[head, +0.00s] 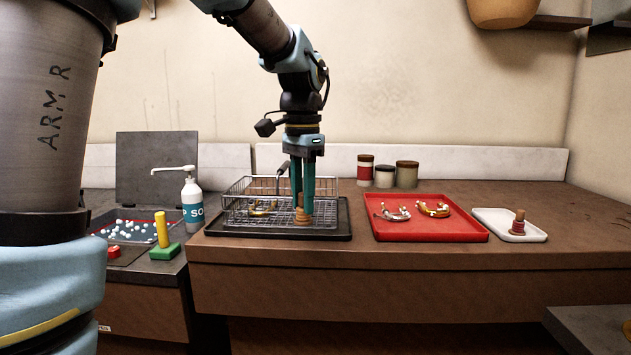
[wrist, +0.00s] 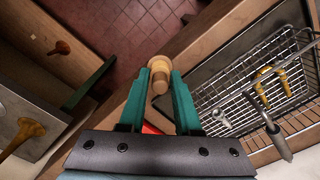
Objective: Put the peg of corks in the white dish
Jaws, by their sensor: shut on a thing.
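My gripper (head: 302,205) is shut on a peg of corks (head: 303,216), a tan stack with wider rings low down. In the head view it hangs upright in front of the wire basket. In the wrist view the peg of corks (wrist: 158,76) sits between the two green fingertips (wrist: 160,84), beside the basket and near the counter's front edge. The white dish (head: 482,215) lies at the right end of the counter, far to the right of my gripper. A small cork-topped, reddish-brown piece (head: 518,224) stands in it.
The wire basket (head: 240,188) with a brass piece stands on a black tray (head: 225,231). Several jars (head: 385,176) stand behind. A soap bottle (head: 191,205) stands left.

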